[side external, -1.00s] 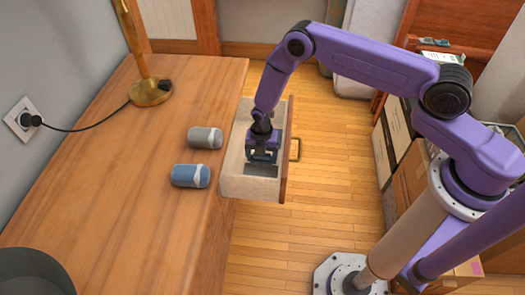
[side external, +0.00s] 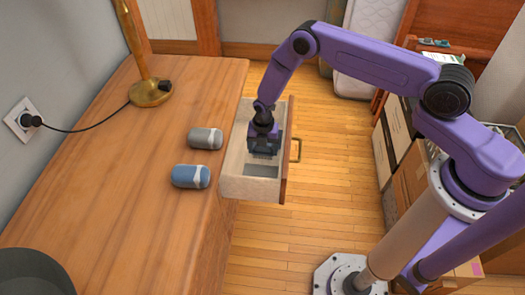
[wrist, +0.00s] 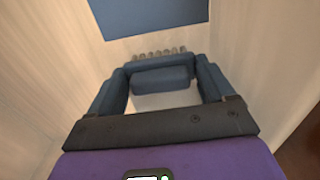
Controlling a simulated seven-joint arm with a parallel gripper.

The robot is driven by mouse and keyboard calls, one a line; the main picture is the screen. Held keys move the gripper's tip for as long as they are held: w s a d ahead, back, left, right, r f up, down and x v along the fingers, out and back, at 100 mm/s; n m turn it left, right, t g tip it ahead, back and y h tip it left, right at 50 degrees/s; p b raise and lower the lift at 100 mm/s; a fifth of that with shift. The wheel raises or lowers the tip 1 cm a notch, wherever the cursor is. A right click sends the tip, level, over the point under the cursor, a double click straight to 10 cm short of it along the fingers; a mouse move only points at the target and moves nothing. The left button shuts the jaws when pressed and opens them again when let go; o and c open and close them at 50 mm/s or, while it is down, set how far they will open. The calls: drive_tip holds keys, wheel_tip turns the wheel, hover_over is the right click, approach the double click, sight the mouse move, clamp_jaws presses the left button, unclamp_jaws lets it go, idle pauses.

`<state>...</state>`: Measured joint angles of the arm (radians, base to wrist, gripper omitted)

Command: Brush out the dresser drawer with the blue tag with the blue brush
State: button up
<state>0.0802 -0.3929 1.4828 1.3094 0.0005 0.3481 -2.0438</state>
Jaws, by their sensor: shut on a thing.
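The dresser drawer (side external: 236,181) stands open, pulled out from the dresser's side, with pale wood walls and a brass handle on its front. My gripper (side external: 262,151) is down inside it, near the middle. In the wrist view my gripper (wrist: 163,66) is shut on the blue brush (wrist: 160,82), a dark blue block between the fingers with a row of greyish bristle tufts along its far edge. A flat blue-grey rectangle (wrist: 150,14) lies in the drawer ahead of the brush; I cannot tell if it is the blue tag. Whether the bristles touch the drawer floor is unclear.
On the dresser top (side external: 120,200) lie a grey cylinder (side external: 205,138) and a blue cylinder (side external: 190,176), near the drawer. A brass lamp (side external: 151,92) and a dark round container (side external: 35,272) stand there too.

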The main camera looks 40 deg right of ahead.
drive_tip(key=shift+w+d, duration=1.25)
drive_tip(key=shift+d, duration=0.05)
drive_tip(key=shift+s+a, duration=2.75)
drive_tip(key=shift+a, duration=0.05)
drive_tip(key=shift+w+d, duration=2.75)
drive_tip(key=shift+d, duration=0.05)
drive_tip(key=shift+s+a, duration=2.8)
drive_tip(key=shift+w, duration=0.1)
drive_tip(key=shift+w+d+r, duration=0.45)
drive_tip(key=shift+r, duration=0.4)
drive_tip(key=shift+w+d+r, duration=0.45)
drive_tip(key=shift+d+r, duration=0.05)
drive_tip(key=shift+r, duration=0.35)
drive_tip(key=shift+w+d+r, duration=0.45)
drive_tip(key=shift+r, duration=0.4)
wheel_tip(320, 180, up, 11)
